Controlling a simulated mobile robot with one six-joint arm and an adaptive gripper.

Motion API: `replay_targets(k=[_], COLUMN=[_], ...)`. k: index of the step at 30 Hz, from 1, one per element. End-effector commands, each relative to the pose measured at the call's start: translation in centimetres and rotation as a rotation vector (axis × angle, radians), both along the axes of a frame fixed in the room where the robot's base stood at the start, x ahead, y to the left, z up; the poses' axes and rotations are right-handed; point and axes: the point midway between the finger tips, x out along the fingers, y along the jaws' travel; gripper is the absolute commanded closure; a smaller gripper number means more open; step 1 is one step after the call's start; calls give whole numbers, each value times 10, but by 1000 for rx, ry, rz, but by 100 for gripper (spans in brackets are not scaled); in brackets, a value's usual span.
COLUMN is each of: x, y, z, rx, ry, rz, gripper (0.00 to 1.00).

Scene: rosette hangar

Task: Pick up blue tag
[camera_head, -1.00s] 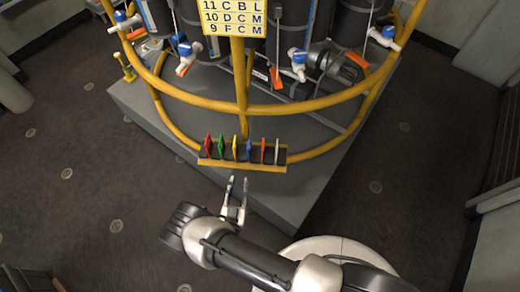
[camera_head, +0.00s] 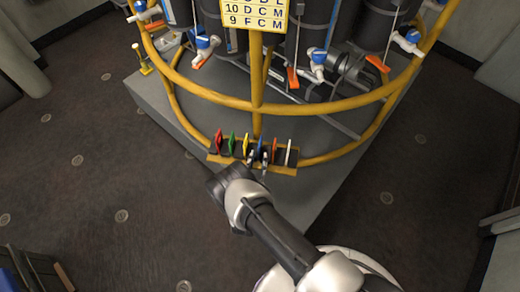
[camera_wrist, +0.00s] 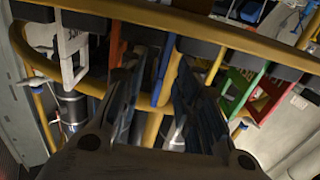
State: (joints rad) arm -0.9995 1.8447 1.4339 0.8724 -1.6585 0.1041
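The blue tag (camera_head: 261,144) hangs in a row of coloured tags on a yellow rack, between the yellow tag (camera_head: 246,142) and the orange-red tag (camera_head: 274,147). My gripper (camera_head: 258,158) is at the rack, just in front of the blue tag. In the wrist view the blue tag (camera_wrist: 164,70) shows between the two fingers of my gripper (camera_wrist: 155,85), with a visible gap around it. The fingers are apart and hold nothing that I can see. The tag's top is hidden by the rack's dark holder.
The rack's bar (camera_head: 228,161) sits low on a curved yellow rail (camera_head: 320,111). Red (camera_head: 219,140), green (camera_head: 232,143) and white (camera_head: 288,151) tags hang close by. Dark cylinders with valves stand behind. The dark floor (camera_head: 110,185) at left is open.

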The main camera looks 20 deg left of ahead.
Motion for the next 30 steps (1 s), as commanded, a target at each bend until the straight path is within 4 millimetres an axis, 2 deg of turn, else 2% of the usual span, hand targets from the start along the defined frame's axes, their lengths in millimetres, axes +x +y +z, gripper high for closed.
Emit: replay_targets(k=[9,19,30], x=[43,49,49], y=[8,9,9], z=[5,7,6], rx=[2,1,1], ry=[-1,-1,-1], rz=[-3,0,-1], gripper=[70,71,95])
